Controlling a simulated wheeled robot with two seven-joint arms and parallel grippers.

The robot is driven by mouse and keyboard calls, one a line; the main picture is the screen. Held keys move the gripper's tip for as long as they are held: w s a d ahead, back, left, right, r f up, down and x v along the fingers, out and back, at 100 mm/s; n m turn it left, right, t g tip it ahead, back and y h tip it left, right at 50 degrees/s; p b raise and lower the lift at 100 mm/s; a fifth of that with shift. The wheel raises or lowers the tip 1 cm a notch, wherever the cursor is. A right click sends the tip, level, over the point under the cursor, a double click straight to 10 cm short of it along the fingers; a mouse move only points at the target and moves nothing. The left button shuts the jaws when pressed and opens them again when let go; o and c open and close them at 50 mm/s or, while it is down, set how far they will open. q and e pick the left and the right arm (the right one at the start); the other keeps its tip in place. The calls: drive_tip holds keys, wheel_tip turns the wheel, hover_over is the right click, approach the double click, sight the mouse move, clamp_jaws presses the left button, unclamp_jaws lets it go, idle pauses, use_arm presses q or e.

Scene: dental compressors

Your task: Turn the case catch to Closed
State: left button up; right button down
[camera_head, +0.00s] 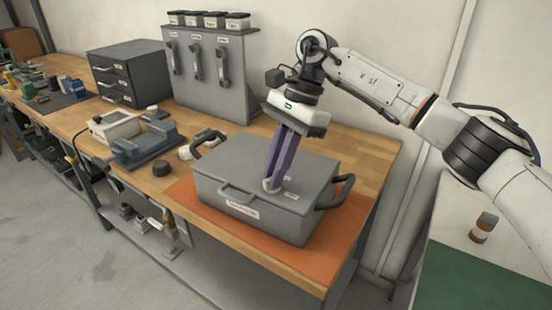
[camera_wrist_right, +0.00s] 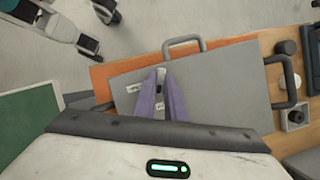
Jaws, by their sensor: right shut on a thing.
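The grey case (camera_head: 250,205) sits shut on an orange mat (camera_head: 318,258) on the wooden bench. Its flat lid also fills the middle of the right wrist view (camera_wrist_right: 215,85). A small pale catch (camera_head: 268,186) stands on the lid near the front edge; in the right wrist view the catch (camera_wrist_right: 161,74) shows between my fingertips. My right gripper (camera_head: 272,180) reaches down from above, its purple fingers shut on the catch. Small white labels (camera_wrist_right: 134,88) lie beside it, too small to read. The fingers partly hide the catch, so I cannot tell its exact setting. My left gripper is not in view.
Dark side handles (camera_head: 336,192) and a front handle (camera_head: 235,193) stick out from the case. Behind stand a grey cabinet with levers (camera_head: 210,75) and a dark drawer unit (camera_head: 128,75). A blue-grey device (camera_head: 148,145) sits left.

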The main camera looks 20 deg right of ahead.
drive_tip(key=shift+w+a+n+g+h+p, duration=0.1)
drive_tip(key=shift+n+g+h+p, duration=0.35)
drive_tip(key=shift+n, duration=0.7)
drive_tip(key=shift+w+n+g+h+p, duration=0.1)
drive_tip(key=shift+n+g+p, duration=0.15)
drive_tip(key=shift+n+p, duration=0.65)
drive_tip(key=shift+n, duration=0.45)
drive_tip(key=c, duration=1.8)
unclamp_jaws()
drive_tip(key=shift+s, duration=0.1)
drive_tip(key=shift+r, duration=0.1)
drive_tip(key=shift+r+b, duration=0.3)
drive_tip(key=p+v, duration=0.1)
drive_tip(key=v, duration=0.8)
drive_tip(key=shift+w+d+r+p, duration=0.2)
drive_tip(key=shift+w+d+p, duration=0.05)
drive_tip(key=shift+p, duration=0.05)
